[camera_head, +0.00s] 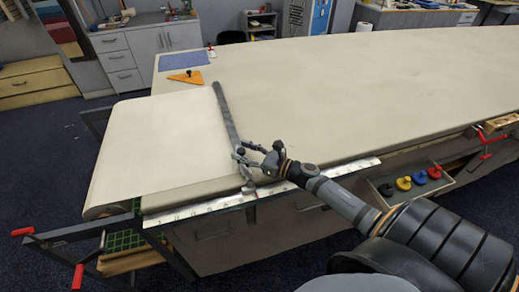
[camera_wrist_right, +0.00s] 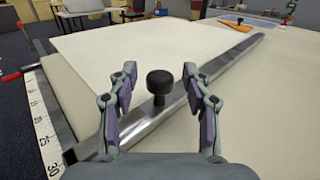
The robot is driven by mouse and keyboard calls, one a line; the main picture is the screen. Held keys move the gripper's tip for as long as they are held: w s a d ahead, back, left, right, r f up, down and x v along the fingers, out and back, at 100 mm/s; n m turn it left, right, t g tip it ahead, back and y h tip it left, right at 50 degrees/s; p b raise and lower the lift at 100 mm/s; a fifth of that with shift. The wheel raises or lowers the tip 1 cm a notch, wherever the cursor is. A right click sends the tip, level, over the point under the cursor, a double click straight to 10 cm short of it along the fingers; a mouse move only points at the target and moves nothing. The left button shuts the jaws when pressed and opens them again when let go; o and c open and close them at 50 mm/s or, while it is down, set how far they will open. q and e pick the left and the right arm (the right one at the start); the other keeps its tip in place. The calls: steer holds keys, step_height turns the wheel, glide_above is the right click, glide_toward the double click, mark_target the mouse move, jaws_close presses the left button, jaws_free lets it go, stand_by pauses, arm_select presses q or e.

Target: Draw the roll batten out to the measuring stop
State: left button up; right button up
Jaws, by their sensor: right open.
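A long grey metal bar, which looks like the roll batten (camera_head: 226,112), lies across the pale cloth by the edge of its left sheet. In the right wrist view the bar (camera_wrist_right: 225,65) runs diagonally and carries a black knob (camera_wrist_right: 159,82). My right gripper (camera_head: 240,152) is over the bar's near end. Its open fingers (camera_wrist_right: 161,92) stand on either side of the knob, with gaps showing on both sides. A wooden block with red clamps (camera_head: 487,140) sits at the table's right front edge; I cannot tell whether it is the measuring stop. My left gripper is not in view.
A white ruler (camera_head: 190,211) runs along the front edge. A roll stand with red handles (camera_head: 75,232) is at the left. A tray of coloured weights (camera_head: 410,185) hangs below the edge. The cloth right of the bar is clear.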

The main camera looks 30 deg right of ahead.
steer(key=v, duration=0.9)
steer(key=shift+s+d, duration=0.1)
steer(key=shift+s, duration=0.3)
steer(key=shift+s+d, duration=0.35)
steer(key=shift+s, duration=0.05)
